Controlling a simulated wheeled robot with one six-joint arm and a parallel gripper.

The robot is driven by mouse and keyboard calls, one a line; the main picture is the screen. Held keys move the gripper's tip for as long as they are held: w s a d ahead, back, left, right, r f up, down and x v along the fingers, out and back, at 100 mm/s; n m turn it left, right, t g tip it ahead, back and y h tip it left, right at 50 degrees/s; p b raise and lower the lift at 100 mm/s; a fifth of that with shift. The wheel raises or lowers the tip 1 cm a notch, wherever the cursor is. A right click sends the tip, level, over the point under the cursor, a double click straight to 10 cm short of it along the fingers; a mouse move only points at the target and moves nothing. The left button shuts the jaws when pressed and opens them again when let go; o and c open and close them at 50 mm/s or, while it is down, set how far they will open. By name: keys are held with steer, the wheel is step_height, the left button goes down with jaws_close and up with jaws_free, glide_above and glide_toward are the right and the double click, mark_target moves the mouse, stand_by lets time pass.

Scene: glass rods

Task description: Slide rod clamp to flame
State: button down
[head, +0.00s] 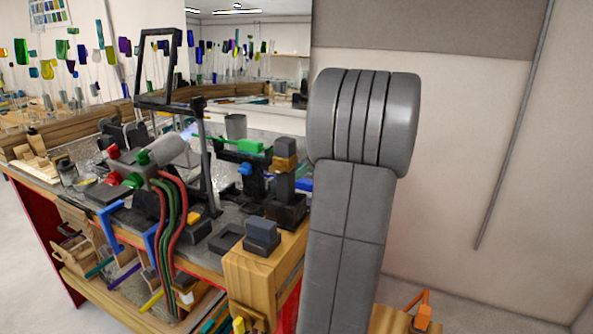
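The torch (165,150) is a grey cylinder on the bench with red and green knobs; a small pale blue flame (190,130) shows at its right end. A thin green rod (212,139) runs right from near the flame to a green block (250,147), which looks like the rod clamp, on a dark stand. A blue knob (245,169) is below it. Whether the rod's tip touches the flame is too small to tell. My grey arm stands large at right of centre, to the right of the clamp. My gripper is not visible.
A dark stand with a wooden block (284,163) is right of the clamp. Red and green hoses (170,220) hang over the bench front. A wooden block (262,275) forms the near corner.

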mark_target(262, 179)
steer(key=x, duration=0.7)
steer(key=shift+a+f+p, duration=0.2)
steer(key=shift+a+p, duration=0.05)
steer(key=shift+p, duration=0.1)
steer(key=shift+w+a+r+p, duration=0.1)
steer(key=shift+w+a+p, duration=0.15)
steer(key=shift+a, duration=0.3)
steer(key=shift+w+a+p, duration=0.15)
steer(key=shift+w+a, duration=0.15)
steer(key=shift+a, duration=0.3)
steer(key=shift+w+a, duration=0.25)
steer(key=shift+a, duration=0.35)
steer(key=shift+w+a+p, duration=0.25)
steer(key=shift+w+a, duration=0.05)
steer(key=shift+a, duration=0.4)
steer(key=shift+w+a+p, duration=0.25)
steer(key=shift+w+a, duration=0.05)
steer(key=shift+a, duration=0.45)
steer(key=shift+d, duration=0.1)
